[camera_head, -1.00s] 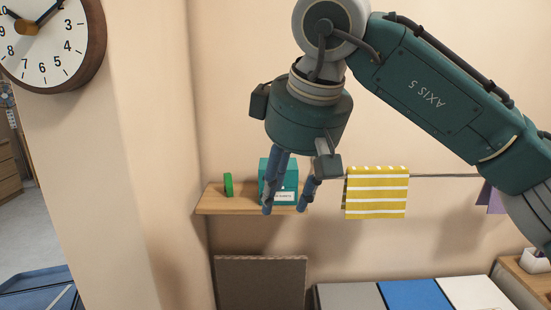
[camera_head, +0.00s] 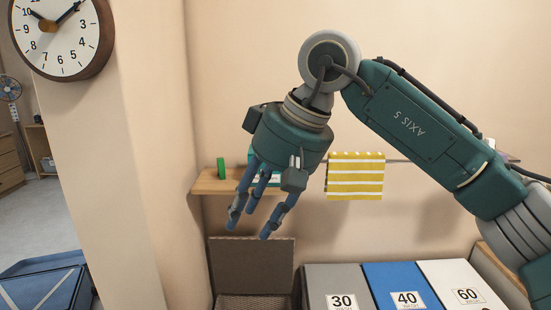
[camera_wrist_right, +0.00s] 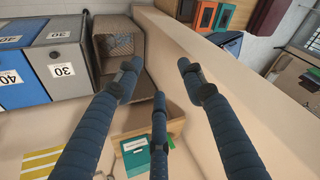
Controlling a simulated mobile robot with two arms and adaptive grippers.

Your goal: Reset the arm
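My right gripper (camera_head: 255,212) hangs from the teal arm in the head view, its blue fingers pointing down in front of the wall shelf. The fingers are spread apart with nothing between them. In the right wrist view the same gripper (camera_wrist_right: 158,85) shows its fingers apart and empty. My left gripper is in neither view.
A wooden shelf (camera_head: 210,183) holds a green object (camera_head: 221,167) and a teal box (camera_wrist_right: 136,158) partly behind my fingers. A yellow striped towel (camera_head: 355,178) hangs from a rail. Below stand an open woven basket (camera_head: 252,300) and bins marked 30 (camera_head: 320,280), 40 (camera_head: 385,276) and 60 (camera_head: 450,273).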

